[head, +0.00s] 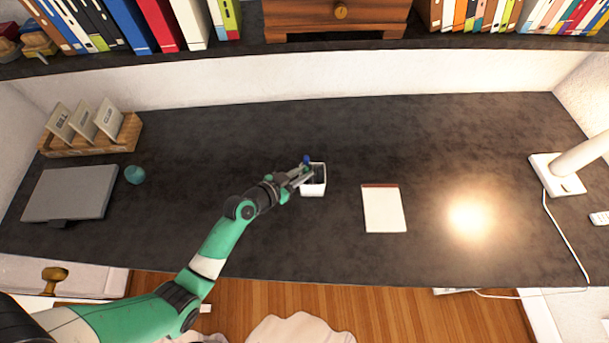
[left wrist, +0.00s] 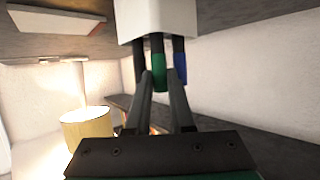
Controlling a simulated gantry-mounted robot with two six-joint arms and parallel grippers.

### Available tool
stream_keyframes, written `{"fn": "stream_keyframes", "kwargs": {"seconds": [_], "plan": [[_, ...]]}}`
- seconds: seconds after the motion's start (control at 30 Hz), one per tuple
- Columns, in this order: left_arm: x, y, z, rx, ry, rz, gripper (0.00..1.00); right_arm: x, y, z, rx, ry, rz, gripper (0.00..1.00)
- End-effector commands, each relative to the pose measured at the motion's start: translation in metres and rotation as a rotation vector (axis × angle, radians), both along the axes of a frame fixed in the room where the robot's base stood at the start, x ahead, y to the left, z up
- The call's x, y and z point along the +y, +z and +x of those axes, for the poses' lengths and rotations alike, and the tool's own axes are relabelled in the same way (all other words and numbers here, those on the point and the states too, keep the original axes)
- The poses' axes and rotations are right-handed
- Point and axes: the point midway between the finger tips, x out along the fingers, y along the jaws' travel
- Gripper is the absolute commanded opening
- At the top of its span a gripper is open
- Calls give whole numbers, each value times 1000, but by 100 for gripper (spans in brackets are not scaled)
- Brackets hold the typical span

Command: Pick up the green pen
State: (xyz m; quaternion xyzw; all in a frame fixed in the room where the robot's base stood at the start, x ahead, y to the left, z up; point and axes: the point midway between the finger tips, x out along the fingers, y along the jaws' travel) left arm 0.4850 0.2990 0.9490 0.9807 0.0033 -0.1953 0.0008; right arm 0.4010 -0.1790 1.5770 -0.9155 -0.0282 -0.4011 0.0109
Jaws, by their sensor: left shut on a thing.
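A white pen cup (head: 314,189) stands on the dark desk near the middle of the head view. It also shows upside down at the top of the left wrist view (left wrist: 157,18). The green pen (left wrist: 158,68) sticks out of the cup, between a dark pen (left wrist: 140,62) and a blue pen (left wrist: 180,66). My left gripper (head: 303,172) is at the cup's mouth, with its fingertips (left wrist: 160,84) shut on the green pen's end. The pen's lower part is hidden in the cup. My right gripper is not in view.
A notepad (head: 384,210) lies right of the cup. A lamp (head: 560,176) stands at the far right. A closed laptop (head: 70,194), a small teal pot (head: 135,174) and a wooden letter holder (head: 93,140) are at left. A shelf of books runs along the back.

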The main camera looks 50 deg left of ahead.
Motion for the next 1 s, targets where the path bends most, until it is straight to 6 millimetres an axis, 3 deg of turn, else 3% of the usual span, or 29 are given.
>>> {"fn": "stream_keyframes", "kwargs": {"seconds": [0.33,0.5,1.0], "plan": [[0,70,1,-6,-1,3,0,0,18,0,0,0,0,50],[0,95,0,-4,-1,2,0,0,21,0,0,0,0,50],[0,98,0,0,0,0,0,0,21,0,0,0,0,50]]}}
